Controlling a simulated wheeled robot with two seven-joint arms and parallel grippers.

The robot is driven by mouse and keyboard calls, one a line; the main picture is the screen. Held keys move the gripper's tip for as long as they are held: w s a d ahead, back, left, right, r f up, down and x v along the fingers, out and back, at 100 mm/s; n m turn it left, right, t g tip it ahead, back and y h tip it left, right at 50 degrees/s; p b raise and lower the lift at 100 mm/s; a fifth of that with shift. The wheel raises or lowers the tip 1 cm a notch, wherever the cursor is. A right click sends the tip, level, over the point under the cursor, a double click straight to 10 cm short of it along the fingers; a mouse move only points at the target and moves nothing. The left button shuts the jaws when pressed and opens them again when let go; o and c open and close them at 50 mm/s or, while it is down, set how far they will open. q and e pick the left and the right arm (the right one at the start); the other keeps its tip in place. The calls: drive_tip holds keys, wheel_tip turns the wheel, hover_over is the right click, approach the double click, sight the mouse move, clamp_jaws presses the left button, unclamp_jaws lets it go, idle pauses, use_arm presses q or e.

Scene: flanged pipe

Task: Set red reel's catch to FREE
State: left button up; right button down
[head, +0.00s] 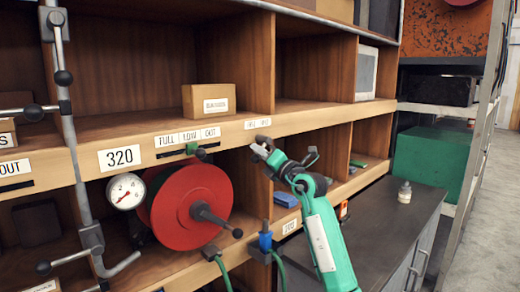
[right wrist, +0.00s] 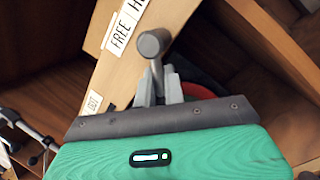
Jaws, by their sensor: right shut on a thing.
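The red reel (head: 193,207) sits in the shelf bay below the ledge, with a crank handle on its face. A sliver of red (right wrist: 199,90) shows behind my gripper in the right wrist view. My right gripper (head: 262,148) is at the ledge, right of the reel. In the right wrist view its jaws (right wrist: 158,90) are shut on the catch, a grey lever with a round knob (right wrist: 152,43). The knob appears beside the word FREE on the label (right wrist: 120,35); the second word is cut off after H. My left gripper is not in view.
A cardboard box (head: 209,101) stands on the shelf above. A grey rod (head: 69,130) with ball-ended arms stands at left.

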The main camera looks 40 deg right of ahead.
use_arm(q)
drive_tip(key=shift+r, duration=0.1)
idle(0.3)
use_arm(e)
drive_tip(key=c, duration=1.5)
unclamp_jaws()
drive_tip(key=shift+c, duration=0.2)
drive_tip(key=shift+s, duration=0.1)
